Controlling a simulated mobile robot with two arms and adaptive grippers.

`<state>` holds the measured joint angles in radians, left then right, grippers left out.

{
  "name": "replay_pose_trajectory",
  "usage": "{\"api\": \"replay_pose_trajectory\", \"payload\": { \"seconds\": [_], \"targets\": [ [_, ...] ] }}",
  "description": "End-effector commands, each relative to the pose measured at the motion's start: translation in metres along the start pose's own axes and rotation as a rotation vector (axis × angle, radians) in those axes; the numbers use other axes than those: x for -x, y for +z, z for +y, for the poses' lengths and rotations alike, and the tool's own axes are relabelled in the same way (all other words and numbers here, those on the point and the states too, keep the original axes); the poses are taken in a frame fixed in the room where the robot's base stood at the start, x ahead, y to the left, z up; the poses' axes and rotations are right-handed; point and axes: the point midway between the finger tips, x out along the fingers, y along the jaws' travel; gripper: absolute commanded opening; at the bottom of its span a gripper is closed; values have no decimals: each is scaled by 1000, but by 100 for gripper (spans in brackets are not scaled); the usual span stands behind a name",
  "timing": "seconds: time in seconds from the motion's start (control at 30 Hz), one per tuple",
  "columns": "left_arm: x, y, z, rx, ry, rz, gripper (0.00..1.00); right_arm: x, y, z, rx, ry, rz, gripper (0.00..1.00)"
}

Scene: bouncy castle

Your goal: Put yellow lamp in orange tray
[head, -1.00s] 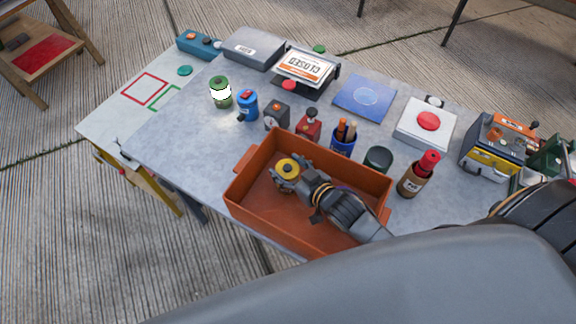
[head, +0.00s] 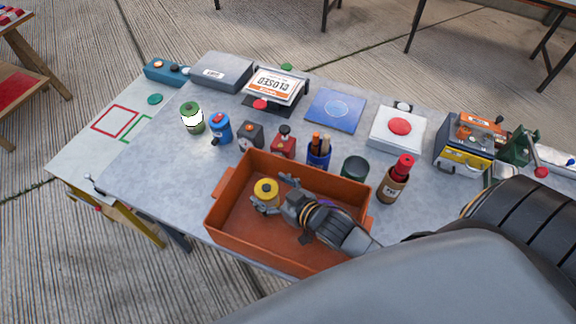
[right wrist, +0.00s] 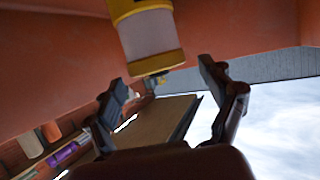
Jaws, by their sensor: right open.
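The yellow lamp (head: 266,189), a short cylinder with a yellow top, is inside the orange tray (head: 225,227), toward its left part. In the right wrist view the lamp (right wrist: 150,38) shows a pale body between yellow ends, just beyond my fingertips. My right gripper (head: 276,193) reaches into the tray from the right, its fingers spread open beside the lamp. In the right wrist view both fingers (right wrist: 168,85) stand wide apart with nothing between them. The lamp's underside is hidden in the head view. My left gripper is not in view.
Behind the tray stand a blue pen cup (head: 318,153), a dark green cup (head: 355,169) and a brown bottle with a red top (head: 396,180). A green can (head: 192,118) and a blue canister (head: 221,128) stand further left.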

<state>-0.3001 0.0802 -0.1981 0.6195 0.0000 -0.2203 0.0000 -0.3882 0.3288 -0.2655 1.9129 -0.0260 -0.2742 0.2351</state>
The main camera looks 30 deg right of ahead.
Motion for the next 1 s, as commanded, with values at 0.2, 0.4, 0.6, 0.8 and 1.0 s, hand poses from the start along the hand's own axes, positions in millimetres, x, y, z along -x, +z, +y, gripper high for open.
{"api": "replay_pose_trajectory", "payload": {
  "seconds": [0.2,0.4,0.6,0.8,1.0],
  "targets": [
    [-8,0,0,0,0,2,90,46,2,0,1,-1,-4,83],
    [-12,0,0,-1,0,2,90,79,2,0,0,0,-2,83],
    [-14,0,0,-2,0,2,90,97,1,0,0,0,-1,83],
    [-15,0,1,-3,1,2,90,102,0,1,1,1,0,83],
    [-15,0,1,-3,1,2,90,101,0,0,1,1,0,83]
  ]
}}
